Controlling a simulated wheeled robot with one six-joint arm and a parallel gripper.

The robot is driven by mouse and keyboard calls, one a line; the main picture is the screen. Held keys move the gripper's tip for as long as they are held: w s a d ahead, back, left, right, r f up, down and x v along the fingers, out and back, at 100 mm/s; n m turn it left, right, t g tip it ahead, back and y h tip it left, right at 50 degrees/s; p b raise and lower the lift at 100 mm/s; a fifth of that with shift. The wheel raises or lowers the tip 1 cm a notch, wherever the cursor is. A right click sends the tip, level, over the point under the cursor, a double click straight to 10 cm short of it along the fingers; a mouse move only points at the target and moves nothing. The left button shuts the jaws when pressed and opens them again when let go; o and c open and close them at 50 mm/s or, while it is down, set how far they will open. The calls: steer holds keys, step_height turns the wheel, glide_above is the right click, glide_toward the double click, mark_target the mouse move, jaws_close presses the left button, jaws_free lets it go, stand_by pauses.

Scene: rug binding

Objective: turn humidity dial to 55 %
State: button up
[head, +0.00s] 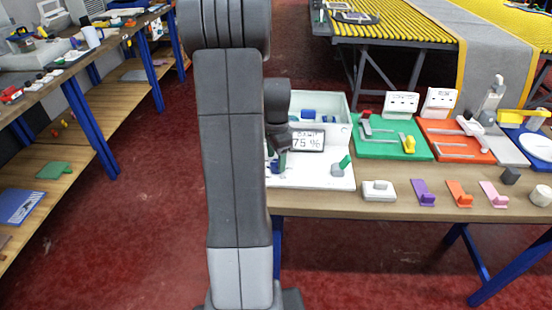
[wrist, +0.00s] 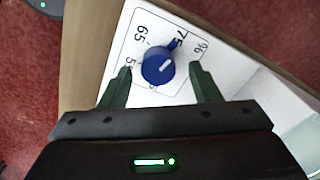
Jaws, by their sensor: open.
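In the head view the display (head: 307,140) reads 75 %. There my gripper (head: 279,157) is low over the white unit (head: 318,176), partly hidden by my arm.
A white box (head: 338,108) with blue things inside stands behind the display. A grey block with a green lever (head: 343,166) is right of the dial. Green (head: 376,149) and orange boards lie further right. Small coloured pieces line the front of the table (head: 330,203).

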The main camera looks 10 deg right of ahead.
steer(key=shift+s+f, duration=0.1)
steer(key=shift+f, duration=0.35)
steer(key=c, duration=1)
